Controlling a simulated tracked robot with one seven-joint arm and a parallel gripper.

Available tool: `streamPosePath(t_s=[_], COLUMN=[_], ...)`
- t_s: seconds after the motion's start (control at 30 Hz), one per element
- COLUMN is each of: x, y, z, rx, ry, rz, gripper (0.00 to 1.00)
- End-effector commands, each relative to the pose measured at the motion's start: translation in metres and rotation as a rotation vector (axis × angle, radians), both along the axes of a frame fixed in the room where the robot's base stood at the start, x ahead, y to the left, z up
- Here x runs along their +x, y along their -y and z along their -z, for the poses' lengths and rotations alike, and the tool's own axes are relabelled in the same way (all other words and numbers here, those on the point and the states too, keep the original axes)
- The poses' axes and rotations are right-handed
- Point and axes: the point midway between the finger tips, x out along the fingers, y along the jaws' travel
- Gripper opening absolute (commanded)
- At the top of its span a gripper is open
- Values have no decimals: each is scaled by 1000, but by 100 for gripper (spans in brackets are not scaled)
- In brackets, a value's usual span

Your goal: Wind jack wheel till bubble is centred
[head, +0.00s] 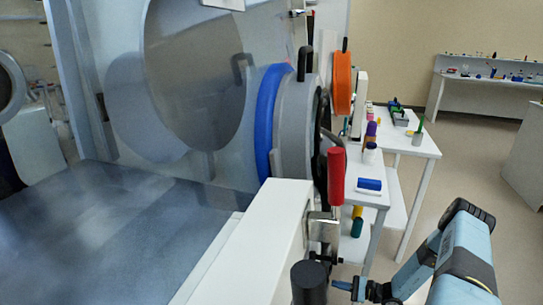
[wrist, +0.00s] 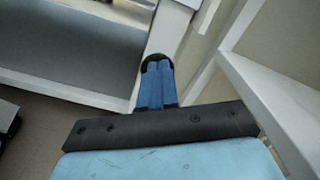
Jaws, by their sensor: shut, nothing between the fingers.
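I cannot make out a bubble level in either view. No jack wheel can be named with certainty. A black cylinder (head: 309,283) stands upright at the bottom of the head view, below the front corner of the white frame; I cannot tell whether it belongs to the wheel. My gripper (head: 340,285) reaches in from the right, its blue tip close beside the black cylinder; I cannot tell whether they touch. In the wrist view my gripper (wrist: 157,66) has its blue fingers together with black tips, shut and empty, pointing toward a white post.
A red-handled metal clamp (head: 336,178) stands at the white frame's (head: 262,225) corner. Behind are a round port with a blue ring (head: 267,125) and an orange disc (head: 342,83). White tables (head: 425,148) with small items stand beyond.

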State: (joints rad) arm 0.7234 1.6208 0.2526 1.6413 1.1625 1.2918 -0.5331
Motion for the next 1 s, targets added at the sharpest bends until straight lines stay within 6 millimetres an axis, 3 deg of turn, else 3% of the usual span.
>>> streamPosePath(t_s=[0.27, 0.7, 1.0], x=[3, 17, 22], y=[-7, -51, -69], z=[0, 0, 0], rx=[-1, 1, 2], ry=[0, -2, 0], rz=[6, 5, 1], gripper=[0, 0, 0])
